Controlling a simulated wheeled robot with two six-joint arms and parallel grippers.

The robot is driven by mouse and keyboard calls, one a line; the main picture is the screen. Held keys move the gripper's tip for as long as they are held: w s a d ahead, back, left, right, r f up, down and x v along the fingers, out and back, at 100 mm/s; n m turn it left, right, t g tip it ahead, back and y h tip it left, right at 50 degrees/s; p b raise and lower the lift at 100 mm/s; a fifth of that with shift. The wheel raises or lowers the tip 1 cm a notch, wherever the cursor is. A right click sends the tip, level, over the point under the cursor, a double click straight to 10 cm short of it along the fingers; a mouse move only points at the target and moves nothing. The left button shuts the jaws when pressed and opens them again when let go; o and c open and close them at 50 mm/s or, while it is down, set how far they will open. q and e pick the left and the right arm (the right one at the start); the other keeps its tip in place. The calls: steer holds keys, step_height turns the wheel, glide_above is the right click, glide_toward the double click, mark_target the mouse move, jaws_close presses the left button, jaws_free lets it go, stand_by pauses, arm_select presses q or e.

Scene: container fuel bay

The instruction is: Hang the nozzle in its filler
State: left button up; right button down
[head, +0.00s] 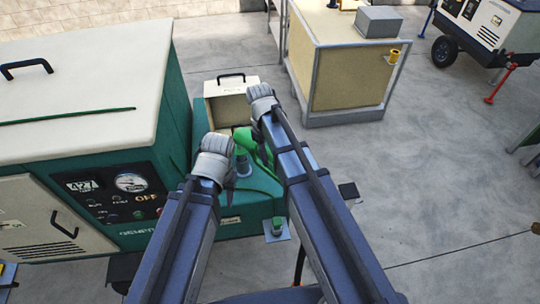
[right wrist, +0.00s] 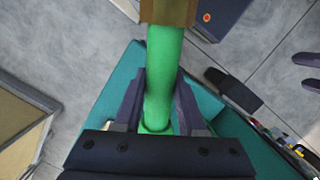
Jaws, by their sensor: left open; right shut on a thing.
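The green nozzle (right wrist: 163,75) runs between the two dark fingers of my right gripper (right wrist: 160,108) in the right wrist view, and the gripper is shut on it. In the head view part of the green nozzle (head: 246,140) shows between my two arms, above the teal tank top of the generator (head: 262,210). My right arm covers much of it. A small grey fitting (head: 243,166) shows just below the green part; I cannot tell whether it is the filler or whether the nozzle touches it. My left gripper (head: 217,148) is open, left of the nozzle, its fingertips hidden.
The generator's cream hood (head: 80,80) and control panel (head: 120,197) stand close on the left. A cream box (head: 231,88) with a black handle stands behind the arms. A yellowish cabinet (head: 345,75) stands farther back.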

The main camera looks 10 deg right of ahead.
mark_target(270, 164)
steer(key=shift+f, duration=0.1)
stand_by(0.3)
steer(key=shift+w+a+b+x, duration=0.1)
steer(key=shift+w+b+x, duration=0.1)
steer(key=shift+b+x, duration=0.95)
steer(key=shift+w+a+b+x, duration=0.15)
steer(key=shift+w+b+x, duration=0.05)
steer(key=shift+b+x, duration=0.95)
steer(key=shift+c, duration=2)
jaws_free()
steer(key=p+v, duration=0.7)
steer(key=v, duration=0.1)
steer(key=shift+p, duration=0.35)
